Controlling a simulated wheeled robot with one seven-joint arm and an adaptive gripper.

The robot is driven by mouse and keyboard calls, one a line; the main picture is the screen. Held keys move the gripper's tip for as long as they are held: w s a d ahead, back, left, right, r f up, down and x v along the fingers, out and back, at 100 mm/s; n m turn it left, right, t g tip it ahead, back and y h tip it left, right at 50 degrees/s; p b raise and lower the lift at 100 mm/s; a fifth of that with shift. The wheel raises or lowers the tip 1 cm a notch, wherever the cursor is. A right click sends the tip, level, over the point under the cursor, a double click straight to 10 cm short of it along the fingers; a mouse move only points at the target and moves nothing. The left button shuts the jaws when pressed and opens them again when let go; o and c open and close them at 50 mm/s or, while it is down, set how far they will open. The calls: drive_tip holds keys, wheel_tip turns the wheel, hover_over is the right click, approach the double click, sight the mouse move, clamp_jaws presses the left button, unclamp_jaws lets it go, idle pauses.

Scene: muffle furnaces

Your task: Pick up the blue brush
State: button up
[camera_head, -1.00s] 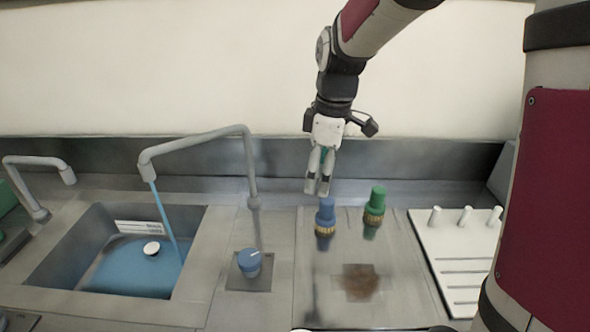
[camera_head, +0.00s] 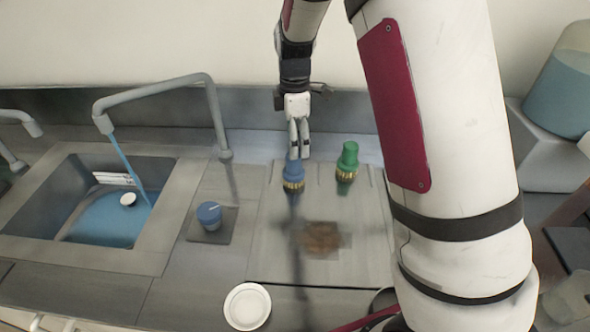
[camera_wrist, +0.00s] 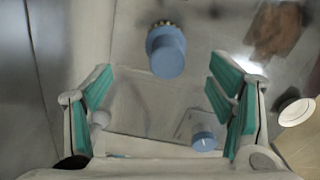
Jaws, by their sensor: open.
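The blue brush (camera_head: 293,175) stands upright on the grey counter panel, bristles down, near the back. My gripper (camera_head: 299,155) points down just above and behind it in the head view, and its tips appear close to the brush's top. In the wrist view the brush (camera_wrist: 166,52) shows its round blue top, with golden bristles at its upper edge. It lies ahead of the gap between my spread, teal-padded fingers (camera_wrist: 164,88). Nothing is held. I cannot tell the exact height of the fingertips over the brush.
A green brush (camera_head: 347,160) stands just right of the blue one. A brown stain (camera_head: 322,238) marks the panel in front. A blue knob (camera_head: 209,214), a sink (camera_head: 58,200) with running water and a white dish (camera_head: 247,306) are left and front.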

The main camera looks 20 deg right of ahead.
sight(294, 172)
wheel_tip(294, 172, down, 6)
drive_tip(key=shift+r, duration=0.15)
drive_tip(key=shift+s+a+f+p, duration=0.1)
drive_tip(key=shift+s+f+p, duration=0.1)
drive_tip(key=shift+f, duration=0.65)
drive_tip(key=shift+s+a+f+p, duration=0.1)
drive_tip(key=shift+f+p, duration=0.05)
drive_tip(key=shift+f, duration=0.75)
drive_tip(key=shift+s+a+f+p, duration=0.1)
drive_tip(key=shift+f+p, duration=0.1)
drive_tip(key=shift+f, duration=0.65)
drive_tip(key=shift+c, duration=0.5)
drive_tip(key=c, duration=1.2)
